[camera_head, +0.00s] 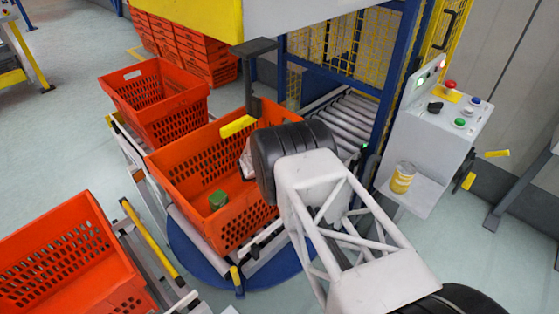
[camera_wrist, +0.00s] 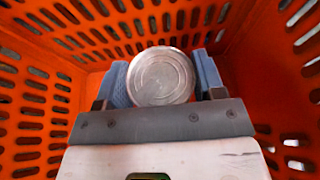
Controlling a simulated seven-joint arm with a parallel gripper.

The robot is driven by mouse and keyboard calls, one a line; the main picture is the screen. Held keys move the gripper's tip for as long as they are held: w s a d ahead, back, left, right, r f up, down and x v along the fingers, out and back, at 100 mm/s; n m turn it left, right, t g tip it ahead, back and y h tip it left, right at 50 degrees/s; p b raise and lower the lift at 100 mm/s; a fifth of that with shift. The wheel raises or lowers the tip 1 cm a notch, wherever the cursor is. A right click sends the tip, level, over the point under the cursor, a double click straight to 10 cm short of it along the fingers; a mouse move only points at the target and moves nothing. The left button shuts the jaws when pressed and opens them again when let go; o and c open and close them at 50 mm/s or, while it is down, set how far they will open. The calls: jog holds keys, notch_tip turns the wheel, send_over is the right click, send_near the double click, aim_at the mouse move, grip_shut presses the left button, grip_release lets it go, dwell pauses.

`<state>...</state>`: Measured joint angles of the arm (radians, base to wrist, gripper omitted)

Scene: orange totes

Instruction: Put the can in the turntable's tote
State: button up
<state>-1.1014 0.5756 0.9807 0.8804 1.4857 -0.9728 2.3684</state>
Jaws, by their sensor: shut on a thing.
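My gripper (camera_wrist: 160,85) is shut on a can, one blue finger pad on each side. The can's round metal end (camera_wrist: 161,75) faces the wrist camera. Orange slotted walls surround the gripper and can in that view. In the head view, the turntable's tote (camera_head: 178,165) is an orange crate above the blue round turntable (camera_head: 197,262). My arm reaches over its right side, with a pale part of my gripper (camera_head: 246,160) inside it. The held can is hidden in the head view. Whether it touches the tote floor I cannot tell.
Other orange totes stand behind (camera_head: 155,100) and at front left (camera_head: 65,260). A yellow can (camera_head: 403,177) stands on the control box shelf at right. A roller conveyor (camera_head: 355,120) lies behind my arm.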

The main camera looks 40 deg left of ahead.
jog(key=o, duration=1.1)
jog(key=shift+f, duration=0.1)
jog(key=shift+r, duration=0.6)
jog(key=shift+v, duration=2.05)
jog(key=shift+w, duration=0.15)
